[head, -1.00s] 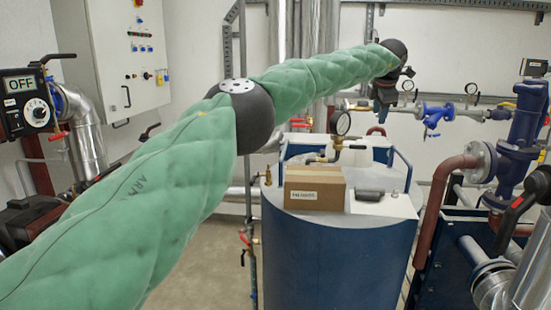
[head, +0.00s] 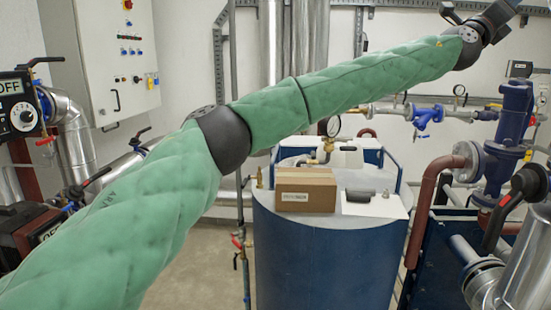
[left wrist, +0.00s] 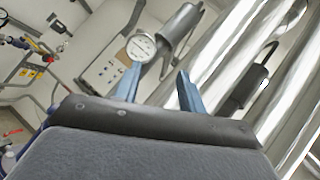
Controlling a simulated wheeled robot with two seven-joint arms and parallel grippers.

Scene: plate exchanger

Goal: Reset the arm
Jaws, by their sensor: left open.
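My left arm, in a green padded sleeve, reaches across the head view from lower left to upper right. Its dark wrist end is raised at the top right edge, above the blue pipework, and is partly cut off there. In the left wrist view my left gripper (left wrist: 158,78) has two blue fingers spread apart with nothing between them. A round dial gauge (left wrist: 141,47) shows behind the left finger. My right gripper is not in view.
A blue tank (head: 325,255) stands in the middle with a cardboard box (head: 306,192) on top. A control cabinet (head: 98,60) hangs at the left. Blue valves (head: 424,115) and red-brown pipes (head: 432,200) fill the right. Silver vertical pipes (head: 305,40) run behind the arm.

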